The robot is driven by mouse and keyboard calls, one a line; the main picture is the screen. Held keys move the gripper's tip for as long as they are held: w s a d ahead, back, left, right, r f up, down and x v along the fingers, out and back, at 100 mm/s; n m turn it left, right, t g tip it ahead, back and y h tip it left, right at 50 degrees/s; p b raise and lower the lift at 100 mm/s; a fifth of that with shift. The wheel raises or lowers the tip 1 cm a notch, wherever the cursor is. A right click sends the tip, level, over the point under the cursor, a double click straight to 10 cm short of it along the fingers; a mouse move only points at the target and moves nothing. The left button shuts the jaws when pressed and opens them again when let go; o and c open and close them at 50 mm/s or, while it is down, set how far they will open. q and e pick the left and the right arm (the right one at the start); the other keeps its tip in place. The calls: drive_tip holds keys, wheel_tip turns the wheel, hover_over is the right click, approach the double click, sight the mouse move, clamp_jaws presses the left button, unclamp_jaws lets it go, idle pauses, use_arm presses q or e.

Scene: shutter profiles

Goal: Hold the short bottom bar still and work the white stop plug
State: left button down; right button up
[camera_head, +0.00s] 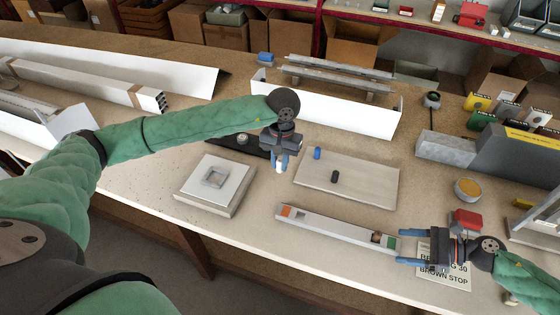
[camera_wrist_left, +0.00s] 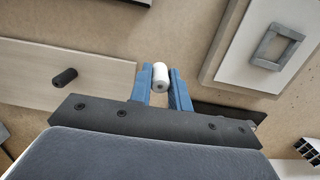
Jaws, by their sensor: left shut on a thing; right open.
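The white stop plug (camera_wrist_left: 161,76) is held between the blue fingertips of my left gripper (camera_wrist_left: 165,88). In the head view, my left gripper (camera_head: 280,165) points down above the table, between the square plate and the pale board, apart from the bar. The short bottom bar (camera_head: 335,228) lies flat near the table's front edge, with an orange patch at its left end and a green patch at its right end. My right gripper (camera_head: 408,248) is open at the bar's right end, its two blue fingers apart. I cannot tell whether they touch the bar.
A pale board (camera_head: 365,180) holds a blue plug (camera_head: 317,153) and a dark plug (camera_head: 335,177). A square plate with a grey frame (camera_head: 214,179) stands left. A printed card (camera_head: 445,275) lies under my right gripper. A white channel (camera_head: 350,115) stands at the back.

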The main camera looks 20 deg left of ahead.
drive_tip(key=shift+a+f, duration=0.35)
drive_tip(key=shift+a, duration=0.3)
drive_tip(key=c, duration=1.3)
drive_tip(key=shift+o, duration=0.2)
